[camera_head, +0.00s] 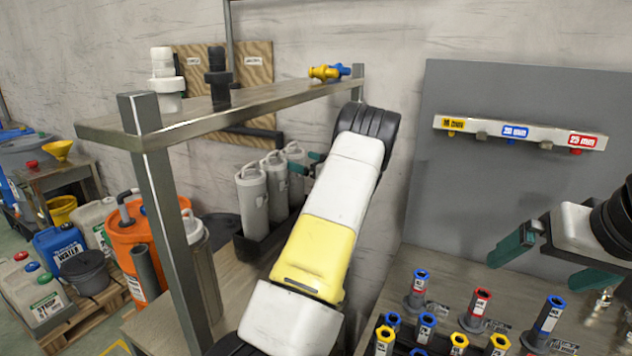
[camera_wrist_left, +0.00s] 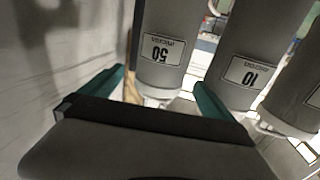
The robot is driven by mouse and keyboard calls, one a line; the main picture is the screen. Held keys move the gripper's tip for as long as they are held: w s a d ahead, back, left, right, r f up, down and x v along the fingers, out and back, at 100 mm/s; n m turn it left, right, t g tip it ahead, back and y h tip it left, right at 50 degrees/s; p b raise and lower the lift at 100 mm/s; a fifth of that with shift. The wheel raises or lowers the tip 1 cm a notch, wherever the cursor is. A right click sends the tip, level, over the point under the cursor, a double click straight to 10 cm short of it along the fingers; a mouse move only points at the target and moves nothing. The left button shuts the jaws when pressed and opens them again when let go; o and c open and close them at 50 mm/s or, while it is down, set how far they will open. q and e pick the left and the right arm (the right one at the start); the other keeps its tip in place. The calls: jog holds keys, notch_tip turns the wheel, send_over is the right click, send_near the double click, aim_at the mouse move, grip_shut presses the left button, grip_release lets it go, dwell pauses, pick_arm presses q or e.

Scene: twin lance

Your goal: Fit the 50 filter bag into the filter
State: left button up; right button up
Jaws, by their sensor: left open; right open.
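Three grey cylindrical filter bags with top handles stand in a row in a dark tray (camera_head: 250,246) behind my left arm. The left wrist view, upside down, shows the 50 filter bag (camera_wrist_left: 165,55) beside a bag labelled 10 (camera_wrist_left: 245,60) and a third bag. My left gripper (camera_head: 308,163) is at the far end of the row, partly hidden by my forearm. Its open teal fingers lie either side of the 50 bag in the left wrist view (camera_wrist_left: 158,88); contact cannot be told. My right gripper (camera_head: 520,273) is open and empty over the right bench. I cannot identify the filter for certain; a cylinder (camera_head: 205,270) stands partly behind the post.
A metal post (camera_head: 172,220) and shelf (camera_head: 245,108) stand close to my left arm. Fittings sit on the shelf. Several labelled tools (camera_head: 481,305) stand on the right bench below a grey panel (camera_head: 520,200). Canisters and an orange container (camera_head: 140,250) are at left.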

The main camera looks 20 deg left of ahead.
pick_arm(q)
jog(key=x, duration=0.5)
jog(key=shift+a+r, duration=0.1)
jog(key=shift+a, duration=0.05)
jog(key=c, duration=2)
jog(key=shift+r, duration=0.15)
jog(key=shift+c, duration=0.2)
